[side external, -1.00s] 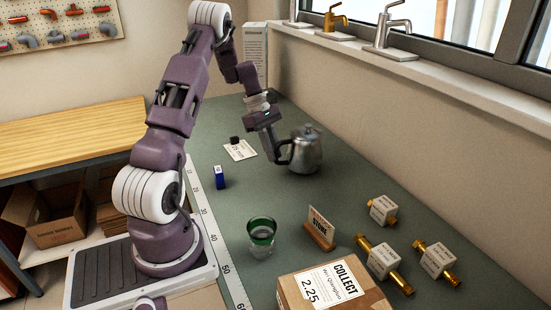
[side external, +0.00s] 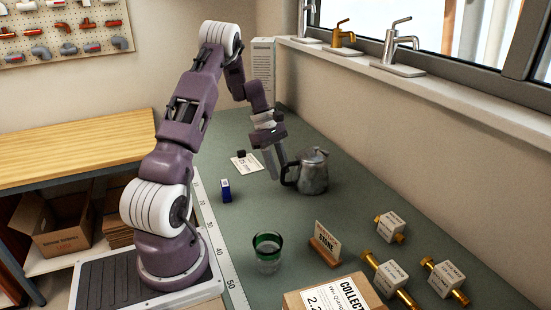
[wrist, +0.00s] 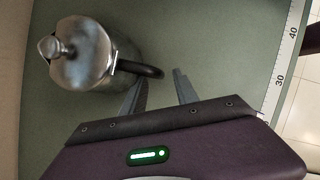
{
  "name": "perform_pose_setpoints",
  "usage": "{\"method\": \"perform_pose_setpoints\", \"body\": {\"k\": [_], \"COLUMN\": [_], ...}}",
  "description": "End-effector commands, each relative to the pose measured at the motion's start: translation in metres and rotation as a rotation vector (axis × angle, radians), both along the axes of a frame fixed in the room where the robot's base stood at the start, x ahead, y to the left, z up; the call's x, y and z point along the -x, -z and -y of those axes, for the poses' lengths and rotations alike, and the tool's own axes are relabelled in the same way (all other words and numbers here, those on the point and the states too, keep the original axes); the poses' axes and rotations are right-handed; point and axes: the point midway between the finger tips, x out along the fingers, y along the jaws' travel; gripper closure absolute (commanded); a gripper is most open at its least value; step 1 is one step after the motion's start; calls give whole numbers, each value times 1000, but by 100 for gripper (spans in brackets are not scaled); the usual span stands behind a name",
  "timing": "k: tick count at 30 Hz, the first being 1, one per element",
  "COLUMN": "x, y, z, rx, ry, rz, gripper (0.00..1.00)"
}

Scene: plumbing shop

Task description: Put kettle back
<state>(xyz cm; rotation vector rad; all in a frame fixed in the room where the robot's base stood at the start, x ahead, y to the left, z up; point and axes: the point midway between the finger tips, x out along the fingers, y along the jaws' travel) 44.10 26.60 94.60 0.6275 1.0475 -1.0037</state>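The metal kettle (side external: 314,172) stands upright on the green bench top (side external: 285,225), with its dark handle facing my gripper. In the wrist view the kettle (wrist: 84,55) is at upper left, with its round lid seen from above. My gripper (side external: 274,164) is just left of the handle in the side view. In the wrist view its two fingers (wrist: 161,76) are spread apart with nothing clamped between them. The outer end of the handle reaches close to the left fingertip; I cannot tell whether they touch.
A sign on a wooden stand (side external: 325,243), tagged brass fittings (side external: 390,227) and a carton (side external: 335,299) are nearer the camera.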

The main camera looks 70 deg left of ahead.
Motion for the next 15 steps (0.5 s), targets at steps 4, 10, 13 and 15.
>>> {"method": "perform_pose_setpoints", "body": {"k": [4, 10, 13, 15], "x": [6, 13, 15, 14], "y": [-39, -82, -94, -103], "z": [-17, -34, -38, -35], "rx": [-7, -4, -3, -10], "ry": [-3, -1, -1, 16], "rz": [4, 2, 1, 6], "gripper": [64, 64, 64, 64]}}
